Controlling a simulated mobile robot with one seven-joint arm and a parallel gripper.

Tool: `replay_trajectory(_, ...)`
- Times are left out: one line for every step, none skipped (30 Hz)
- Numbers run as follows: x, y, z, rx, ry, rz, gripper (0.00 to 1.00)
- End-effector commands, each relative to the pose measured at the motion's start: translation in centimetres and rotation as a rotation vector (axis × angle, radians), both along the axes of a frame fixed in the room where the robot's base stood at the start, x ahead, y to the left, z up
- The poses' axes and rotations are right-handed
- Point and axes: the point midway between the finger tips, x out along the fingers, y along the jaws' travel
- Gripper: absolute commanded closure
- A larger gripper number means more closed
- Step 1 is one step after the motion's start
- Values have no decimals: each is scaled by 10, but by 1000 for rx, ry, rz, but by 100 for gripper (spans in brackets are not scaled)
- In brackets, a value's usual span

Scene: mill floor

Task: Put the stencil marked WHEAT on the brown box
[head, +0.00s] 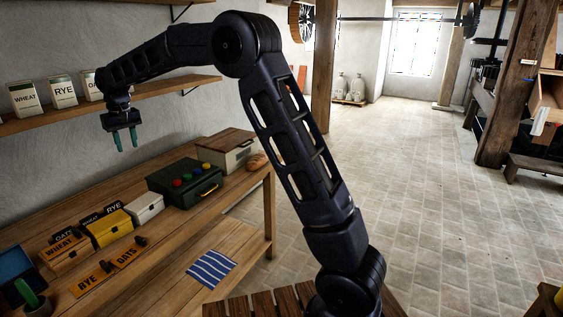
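The WHEAT stencil (62,246), an orange plate with dark letters, appears to lie on top of the orange-brown box (70,264) at the left of the bench; whether it lies quite flat is hard to tell. The RYE stencil (88,284) and OATS stencil (126,254), similar orange plates with dark knobs, lie on the bench in front of the boxes. My gripper (126,141) points down with its two green fingers apart. It is open and empty, high above the bench and well clear of the stencils, near the wall shelf.
A yellow box (110,232), a cream box (147,212), a dark green box with coloured knobs (184,190) and a brown-lidded box (226,158) line the bench (160,265). Black name cards stand behind. A striped cloth (211,268) lies at right. A cactus (28,294) stands at left.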

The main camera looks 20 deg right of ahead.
Motion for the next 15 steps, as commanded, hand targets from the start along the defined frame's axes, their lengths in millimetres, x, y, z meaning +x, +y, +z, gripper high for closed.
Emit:
replay_trajectory(3, -26, 13, 6, -9, -21, 64)
replay_trajectory(3, -39, 19, 10, -15, -31, 64)
replay_trajectory(4, -58, 26, 14, -21, -46, 64)
replay_trajectory(3, -72, 31, 17, -25, -56, 64)
replay_trajectory(3, -86, 36, 19, -29, -68, 64)
replay_trajectory(2, -104, 43, 23, -36, -81, 64)
replay_trajectory(1, -118, 47, 25, -42, -92, 64)
replay_trajectory(-1, -131, 51, 28, -46, -102, 64)
replay_trajectory(-3, -150, 57, 31, -53, -116, 64)
replay_trajectory(-6, -163, 61, 35, -58, -127, 64)
replay_trajectory(-8, -176, 64, 36, -62, -139, 64)
replay_trajectory(-12, -194, 68, 39, -68, -153, 64)
replay_trajectory(-15, -207, 71, 41, -74, -164, 64)
replay_trajectory(-19, -220, 74, 44, -79, -174, 64)
replay_trajectory(-24, -237, 78, 47, -86, -188, 64)
